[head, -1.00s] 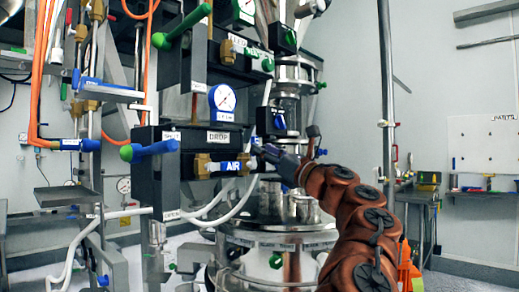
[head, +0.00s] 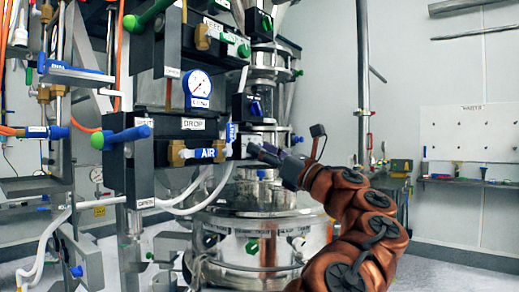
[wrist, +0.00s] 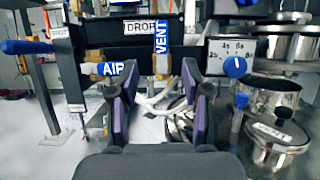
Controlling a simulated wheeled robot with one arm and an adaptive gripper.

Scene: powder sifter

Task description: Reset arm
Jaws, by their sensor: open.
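My orange-brown arm reaches in from the lower right of the head view. My gripper (head: 254,152) is open and empty, just right of the black valve panel. In the wrist view its two dark, purple-sided fingers (wrist: 156,82) stand apart in front of the panel. The blue AIR handle (wrist: 112,69) lies level near the left fingertip. The blue VENT handle (wrist: 161,50) stands upright beyond the gap between the fingers. Both AIR (head: 205,154) and VENT (head: 231,136) handles also show in the head view. No contact with them is visible.
A pressure gauge (head: 198,85) sits above the DROP label (head: 193,124). A steel vessel (head: 245,232) stands below and behind my gripper, with white hoses beside it. A vertical pole (head: 363,80) stands right of the sifter. Lidded steel pots (wrist: 282,130) show at right in the wrist view.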

